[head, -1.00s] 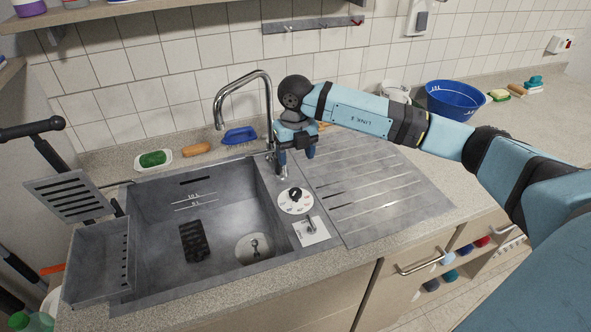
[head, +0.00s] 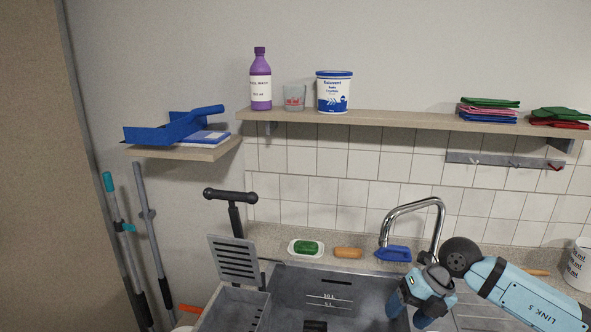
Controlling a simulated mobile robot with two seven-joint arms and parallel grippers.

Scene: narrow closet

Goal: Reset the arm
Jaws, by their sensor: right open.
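My right arm comes in from the lower right of the head view. Its gripper (head: 410,313) hangs over the right part of the sink (head: 290,284), pointing down, in front of the faucet (head: 438,222). The two blue fingers are apart with nothing seen between them. The fingertips are close to the bottom edge of the picture. My left gripper and left arm do not show.
A shelf (head: 400,121) above holds a purple bottle (head: 260,80), a glass (head: 294,97), a white tub (head: 334,92) and folded cloths. A small shelf (head: 190,152) bears a blue dustpan (head: 175,128). Soap (head: 307,247) and brushes lie behind the sink. Poles lean at left.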

